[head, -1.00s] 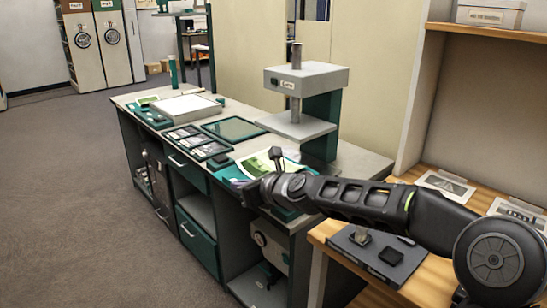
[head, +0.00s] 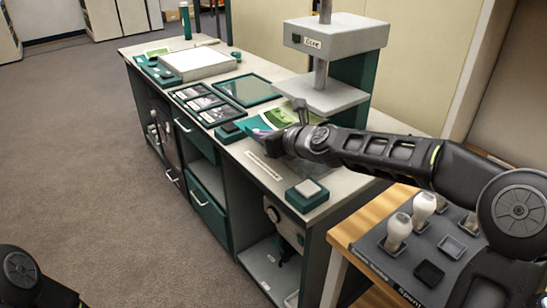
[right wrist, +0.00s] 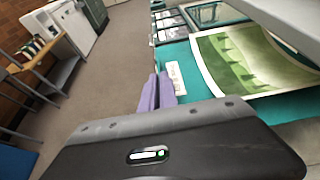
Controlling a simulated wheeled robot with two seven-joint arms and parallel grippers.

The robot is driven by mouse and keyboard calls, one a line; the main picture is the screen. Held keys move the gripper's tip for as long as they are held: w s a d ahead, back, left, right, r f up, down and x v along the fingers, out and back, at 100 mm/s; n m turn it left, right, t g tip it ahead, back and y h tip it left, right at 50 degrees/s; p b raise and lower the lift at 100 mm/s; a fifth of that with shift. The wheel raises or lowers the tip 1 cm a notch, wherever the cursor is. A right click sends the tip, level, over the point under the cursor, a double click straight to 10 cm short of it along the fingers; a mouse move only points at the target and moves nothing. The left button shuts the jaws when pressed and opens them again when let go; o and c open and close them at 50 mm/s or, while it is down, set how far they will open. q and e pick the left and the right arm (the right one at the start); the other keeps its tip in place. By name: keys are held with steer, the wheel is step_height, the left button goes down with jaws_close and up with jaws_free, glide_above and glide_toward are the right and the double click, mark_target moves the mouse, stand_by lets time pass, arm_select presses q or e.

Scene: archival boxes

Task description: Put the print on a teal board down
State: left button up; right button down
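The print on a teal board (head: 283,115) is at the counter's right part in the head view, partly hidden by my right arm. In the right wrist view the print (right wrist: 250,60) shows a green landscape with a pale border, and teal board shows around it. My right gripper (right wrist: 160,92) has purple fingers close together at the board's near-left edge; they look shut on it. The wrist housing hides part of the board. I cannot tell whether the board touches the counter. My left gripper is out of view; only a dark part of my left arm shows.
The counter (head: 230,155) holds a green framed mat (head: 247,90), several small framed pictures, a white tray (head: 198,64) and a press (head: 335,60) behind the print. A teal block (head: 307,195) stands near the front corner. A dark stamp holder (head: 375,255) sits on the wooden desk.

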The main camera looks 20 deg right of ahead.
step_height(320, 180, down, 4)
steer(key=shift+f, duration=0.1)
steer(key=shift+f+b, duration=0.65)
steer(key=shift+f, duration=1.15)
steer(key=shift+f, duration=0.2)
steer(key=c, duration=1.6)
jaws_free()
steer(key=shift+c, duration=0.2)
steer(key=shift+r, duration=0.1)
